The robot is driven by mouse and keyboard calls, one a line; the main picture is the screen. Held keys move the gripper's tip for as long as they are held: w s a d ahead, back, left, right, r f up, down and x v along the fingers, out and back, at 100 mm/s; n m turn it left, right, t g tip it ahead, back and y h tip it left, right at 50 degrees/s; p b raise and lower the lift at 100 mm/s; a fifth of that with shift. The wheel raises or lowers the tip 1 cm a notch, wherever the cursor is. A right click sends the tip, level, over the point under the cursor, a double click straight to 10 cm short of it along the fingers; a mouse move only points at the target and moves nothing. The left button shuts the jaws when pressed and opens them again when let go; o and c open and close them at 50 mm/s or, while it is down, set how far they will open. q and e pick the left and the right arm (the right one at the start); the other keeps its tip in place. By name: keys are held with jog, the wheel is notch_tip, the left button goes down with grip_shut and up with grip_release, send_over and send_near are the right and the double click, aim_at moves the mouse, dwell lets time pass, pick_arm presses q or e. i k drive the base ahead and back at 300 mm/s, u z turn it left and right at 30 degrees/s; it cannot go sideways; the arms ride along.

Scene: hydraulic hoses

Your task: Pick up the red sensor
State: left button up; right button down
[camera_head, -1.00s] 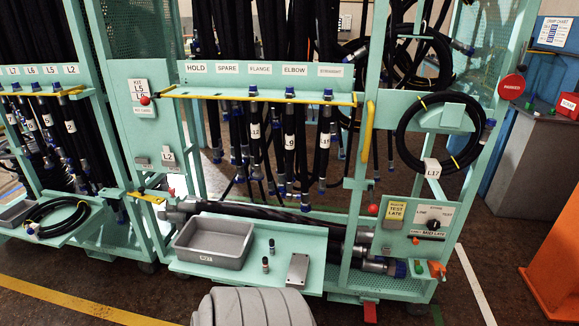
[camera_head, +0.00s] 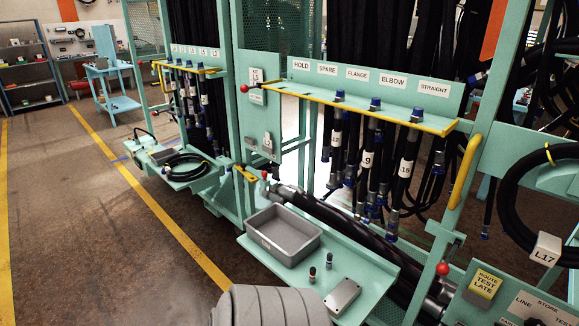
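Two small dark upright cylinders stand on the teal shelf (camera_head: 372,289) of the hose rack, between a grey tray and a flat grey block. The nearer cylinder (camera_head: 312,275) and the farther cylinder (camera_head: 329,261) have pale bands. They are too small to tell whether either is the red sensor. Red round knobs show on the rack, one at the left panel (camera_head: 244,88) and one at the lower right post (camera_head: 442,268). Neither of my grippers is in view.
The empty grey tray (camera_head: 281,254) and the flat grey block (camera_head: 343,296) sit on the shelf. Hoses hang behind it under a yellow-edged label rail (camera_head: 365,109). A coiled hose (camera_head: 188,167) lies on a lower shelf at left. Open floor (camera_head: 90,230) lies at left.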

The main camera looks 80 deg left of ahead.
aim_at(312, 273)
jog(key=u, duration=0.95)
jog(key=i, duration=0.85)
jog(key=u, duration=0.8)
